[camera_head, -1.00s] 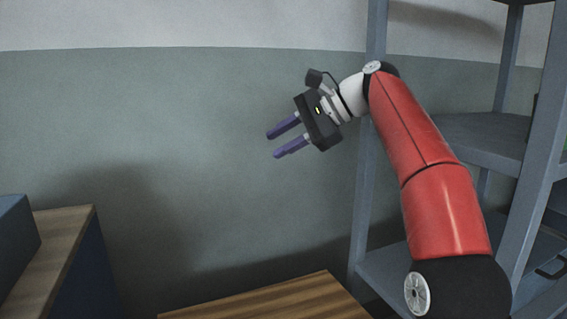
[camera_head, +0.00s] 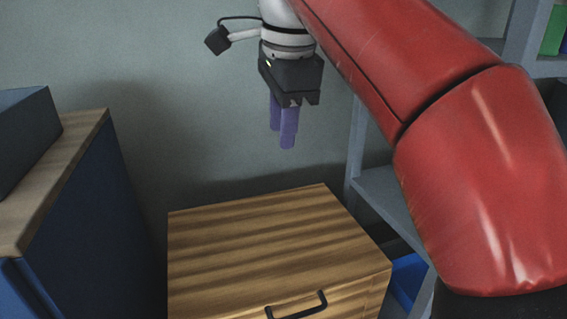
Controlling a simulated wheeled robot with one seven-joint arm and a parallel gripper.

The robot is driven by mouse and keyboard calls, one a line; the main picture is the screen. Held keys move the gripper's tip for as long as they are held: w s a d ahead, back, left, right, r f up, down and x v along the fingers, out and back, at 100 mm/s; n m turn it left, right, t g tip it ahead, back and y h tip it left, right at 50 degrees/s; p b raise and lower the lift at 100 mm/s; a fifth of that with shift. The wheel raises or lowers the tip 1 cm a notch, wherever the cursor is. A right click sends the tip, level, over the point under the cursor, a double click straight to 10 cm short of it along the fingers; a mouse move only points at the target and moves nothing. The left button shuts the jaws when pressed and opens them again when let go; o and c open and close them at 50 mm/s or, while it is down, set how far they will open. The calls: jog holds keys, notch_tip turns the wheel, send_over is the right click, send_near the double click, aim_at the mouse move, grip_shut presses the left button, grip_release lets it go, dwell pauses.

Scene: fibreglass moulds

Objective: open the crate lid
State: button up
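The crate lid (camera_head: 270,240) is a striped wooden top, low in the middle of the head view. It lies flat and looks closed. A black handle (camera_head: 297,307) sits at its near edge, partly near the bottom of the picture. My gripper (camera_head: 283,140) hangs above the far part of the lid with its purple fingers pointing down. It is clear of the lid and holds nothing that I can see. The crate's lower body is mostly out of view.
A blue cabinet (camera_head: 90,215) with a wooden top stands at the left, with a dark grey box (camera_head: 25,135) on it. A grey shelf rack (camera_head: 382,200) stands at the right behind my red arm. A blue object (camera_head: 408,275) sits low beside the crate.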

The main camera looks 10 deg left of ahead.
jog(key=b+x, duration=0.2)
jog(key=x, duration=0.4)
jog(key=shift+a, duration=0.1)
jog(key=shift+c, duration=0.3)
grip_shut()
dwell(0.9)
jog(key=shift+o, duration=0.3)
grip_release()
jog(key=a+p+v, duration=0.1)
jog(key=p+v, duration=0.2)
jog(key=v, duration=0.4)
jog(key=shift+d+r, duration=0.35)
jog(key=shift+d, duration=0.2)
